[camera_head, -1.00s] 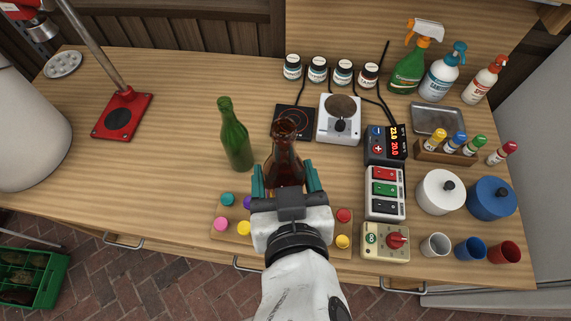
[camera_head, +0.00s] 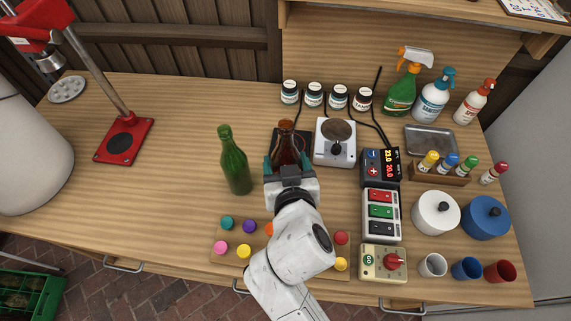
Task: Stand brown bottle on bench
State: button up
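The brown bottle (camera_head: 286,146) is upright in my gripper (camera_head: 287,162), whose teal fingers lie on either side of it. The gripper looks shut on the bottle's body. The bottle appears in front of or over the black hot plate (camera_head: 305,137); its base is hidden by my gripper, so I cannot tell whether it touches anything. The wooden bench (camera_head: 180,178) spreads all around. A green bottle (camera_head: 235,163) stands upright on the bench just left of my gripper.
Several small jars (camera_head: 314,95) line the back. A board of coloured caps (camera_head: 233,256) lies in front, partly behind my arm. Bench left of the green bottle is clear.

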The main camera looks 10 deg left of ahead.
jog(key=shift+w+f, duration=0.2)
jog(key=shift+w, duration=0.1)
jog(key=shift+f+p, duration=0.35)
jog(key=shift+f, duration=1.3)
jog(key=shift+f, duration=0.1)
jog(key=o, duration=1.2)
jog(key=shift+f, duration=0.1)
